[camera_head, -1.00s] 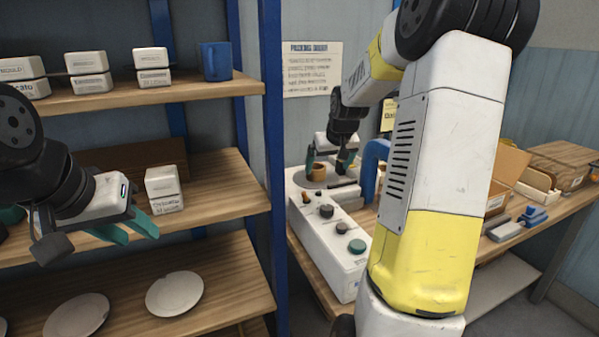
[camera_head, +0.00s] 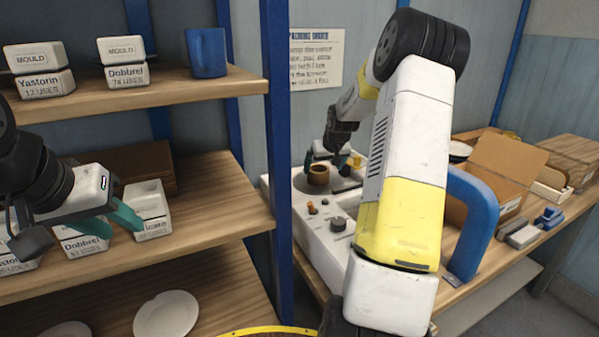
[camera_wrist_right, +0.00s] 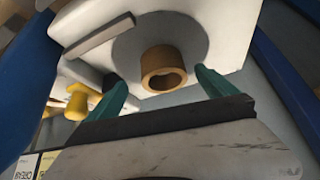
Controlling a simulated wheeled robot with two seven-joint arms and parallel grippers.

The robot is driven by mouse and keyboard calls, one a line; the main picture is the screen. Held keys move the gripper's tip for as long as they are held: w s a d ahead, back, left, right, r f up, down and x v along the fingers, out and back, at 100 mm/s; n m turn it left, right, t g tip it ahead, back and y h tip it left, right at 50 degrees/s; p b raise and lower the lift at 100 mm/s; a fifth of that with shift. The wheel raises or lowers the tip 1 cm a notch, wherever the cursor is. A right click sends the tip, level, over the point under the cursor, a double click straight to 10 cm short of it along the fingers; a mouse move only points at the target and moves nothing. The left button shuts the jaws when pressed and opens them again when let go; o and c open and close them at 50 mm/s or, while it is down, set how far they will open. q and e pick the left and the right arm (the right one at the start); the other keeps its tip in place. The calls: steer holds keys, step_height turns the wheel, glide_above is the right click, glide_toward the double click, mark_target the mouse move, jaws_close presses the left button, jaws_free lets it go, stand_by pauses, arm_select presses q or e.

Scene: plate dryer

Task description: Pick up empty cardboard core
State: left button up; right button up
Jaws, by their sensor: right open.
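The cardboard core (camera_head: 318,174), a short brown hollow cylinder, stands on the round plate of the white machine (camera_head: 330,225). In the right wrist view the core (camera_wrist_right: 163,70) shows its open end between my two teal fingertips. My right gripper (camera_head: 325,161) is open at the core, its fingers apart and one to each side. I cannot tell whether a finger touches it. My left gripper (camera_head: 124,228) is open and empty in front of the middle shelf, with its fingers apart near white boxes.
The shelf rack (camera_head: 225,200) on the left holds white mould boxes, a blue mug (camera_head: 206,52) and plates (camera_head: 166,314). A blue post separates it from the machine. A blue arched handle (camera_head: 472,215) and cardboard boxes (camera_head: 505,165) stand on the bench at right.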

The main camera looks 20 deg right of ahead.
steer(key=x, duration=0.5)
steer(key=shift+w+a+f, duration=0.15)
steer(key=shift+a, duration=0.15)
steer(key=shift+c, duration=0.3)
steer(key=c, duration=1.4)
